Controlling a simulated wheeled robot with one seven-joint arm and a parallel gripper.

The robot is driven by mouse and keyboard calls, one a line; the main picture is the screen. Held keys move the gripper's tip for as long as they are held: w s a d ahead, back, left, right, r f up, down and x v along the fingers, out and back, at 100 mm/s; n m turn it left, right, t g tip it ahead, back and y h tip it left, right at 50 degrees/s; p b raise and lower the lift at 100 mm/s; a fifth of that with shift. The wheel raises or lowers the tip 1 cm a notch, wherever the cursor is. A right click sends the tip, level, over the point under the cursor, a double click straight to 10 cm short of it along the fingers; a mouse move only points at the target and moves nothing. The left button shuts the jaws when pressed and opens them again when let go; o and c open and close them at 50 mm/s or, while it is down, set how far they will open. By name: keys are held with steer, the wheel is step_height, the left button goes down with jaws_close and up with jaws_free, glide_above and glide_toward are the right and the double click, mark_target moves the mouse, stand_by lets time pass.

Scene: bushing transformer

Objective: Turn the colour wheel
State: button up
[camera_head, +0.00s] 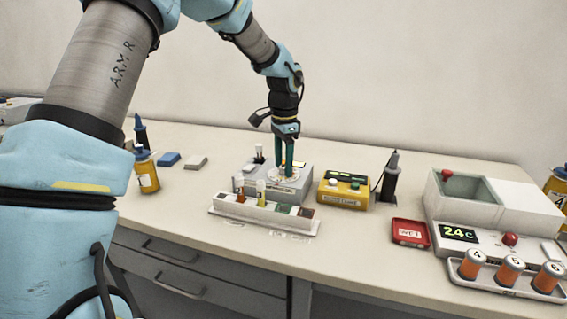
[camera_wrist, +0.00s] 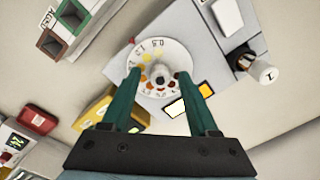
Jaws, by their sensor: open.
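The colour wheel (camera_wrist: 160,52) is a white disc with coloured dots, marks around its rim and a grey central knob (camera_wrist: 160,76). It lies on top of a grey instrument box (camera_head: 303,184). My gripper (camera_wrist: 157,74) is open, with its green fingers on either side of the knob. In the head view my gripper (camera_head: 285,172) points straight down over the colour wheel (camera_head: 276,175), and the fingers hide part of it. I cannot tell whether the fingers touch the knob or the disc.
A white rack (camera_head: 255,213) with vials and coloured squares stands in front of the box. A yellow moisture meter (camera_head: 342,193) is close on the right, with a black pen-like probe (camera_head: 390,177) beyond it. A red dish (camera_head: 410,233) lies farther right. Bare tabletop is at front left.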

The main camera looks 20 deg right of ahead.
step_height(320, 180, up, 11)
steer(key=b, duration=0.2)
steer(key=shift+s, duration=0.15)
steer(key=shift+f, duration=0.15)
stand_by(0.4)
steer(key=a+f+n, duration=0.3)
steer(key=a+n, duration=0.1)
steer(key=a, duration=0.6)
steer(key=a+f+n, duration=0.3)
steer(key=a, duration=0.6)
steer(key=s+a+f+n, duration=0.3)
steer(key=s+a+n, duration=0.1)
steer(key=a, duration=0.5)
steer(key=s+a+f+n+t, duration=0.1)
steer(key=s+a+f+n, duration=0.2)
steer(key=s+a+n, duration=0.2)
steer(key=s+a, duration=0.2)
steer(key=a, duration=0.1)
steer(key=shift+a, duration=0.4)
steer(key=shift+w, duration=0.1)
